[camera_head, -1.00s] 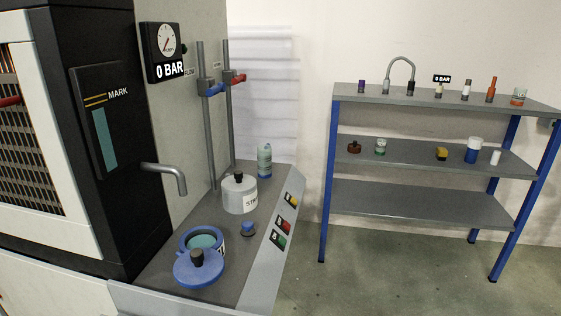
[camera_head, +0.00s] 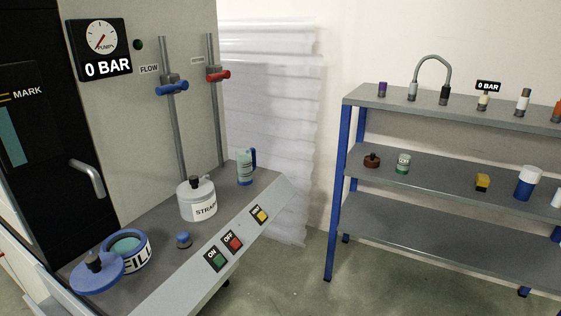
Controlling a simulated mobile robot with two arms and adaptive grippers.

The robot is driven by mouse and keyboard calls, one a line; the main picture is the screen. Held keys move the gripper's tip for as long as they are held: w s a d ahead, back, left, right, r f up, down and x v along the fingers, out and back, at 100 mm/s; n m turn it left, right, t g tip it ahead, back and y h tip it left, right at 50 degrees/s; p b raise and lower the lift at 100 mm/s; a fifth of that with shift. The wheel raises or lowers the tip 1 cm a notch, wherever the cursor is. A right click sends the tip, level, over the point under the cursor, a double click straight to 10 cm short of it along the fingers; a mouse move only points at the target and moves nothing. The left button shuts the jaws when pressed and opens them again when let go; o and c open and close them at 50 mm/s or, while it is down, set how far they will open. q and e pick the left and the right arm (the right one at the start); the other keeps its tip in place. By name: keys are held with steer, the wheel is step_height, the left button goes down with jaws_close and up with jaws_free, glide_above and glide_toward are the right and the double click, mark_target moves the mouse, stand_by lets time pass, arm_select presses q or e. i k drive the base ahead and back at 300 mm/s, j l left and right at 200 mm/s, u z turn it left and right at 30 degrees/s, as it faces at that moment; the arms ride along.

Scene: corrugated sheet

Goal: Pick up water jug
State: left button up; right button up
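A clear bluish jug with a dark blue handle (camera_head: 245,168) stands upright at the far end of the grey machine counter (camera_head: 190,243). It looks like the water jug. Its handle is on its right side. It stands behind and to the right of a white lidded pot marked STRA (camera_head: 198,204). Neither of my grippers shows in the head view.
Two upright pipes with valves (camera_head: 171,88) rise behind. A shelf rack (camera_head: 345,190) stands right, with floor between.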

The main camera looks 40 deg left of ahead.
mark_target(245, 158)
steer(key=i+u, duration=0.3)
steer(key=i, duration=0.15)
steer(key=i+u, duration=0.35)
steer(key=i+l+u, duration=0.3)
steer(key=i, duration=0.25)
steer(key=i+l+u, duration=0.35)
steer(key=i+j, duration=0.05)
steer(key=i, duration=0.05)
